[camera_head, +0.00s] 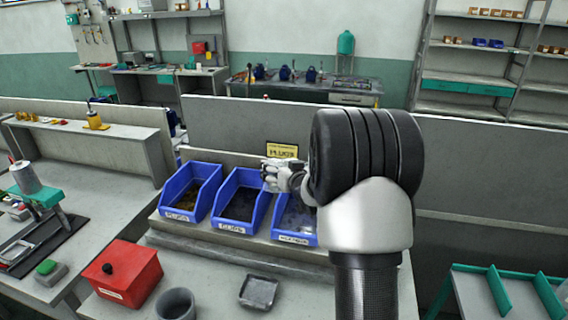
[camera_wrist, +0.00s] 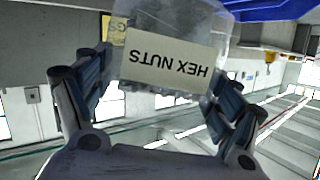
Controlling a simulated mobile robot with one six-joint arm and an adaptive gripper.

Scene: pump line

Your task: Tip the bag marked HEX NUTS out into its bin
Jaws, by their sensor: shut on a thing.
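My gripper (camera_wrist: 165,88) is shut on a clear bag (camera_wrist: 172,38) in the wrist view. Its pale label reads HEX NUTS and appears upside down, with grey bits visible along the bag's edge by the label. In the head view my gripper (camera_head: 284,178) is above the rear of the right blue bin (camera_head: 296,239), whose front label seems to read HEX NUTS. My arm hides part of that bin. Something greyish and translucent shows in it; I cannot tell whether it is the bag or contents. A blue edge (camera_wrist: 270,10) shows beyond the bag in the wrist view.
A bin marked PLUGS (camera_head: 181,216) and another that seems marked CLIPS (camera_head: 236,227) stand left of the right bin. A yellow sign (camera_head: 282,150) stands behind. A red box (camera_head: 124,274), a grey cup (camera_head: 176,304) and a small dark tray (camera_head: 259,291) are in front.

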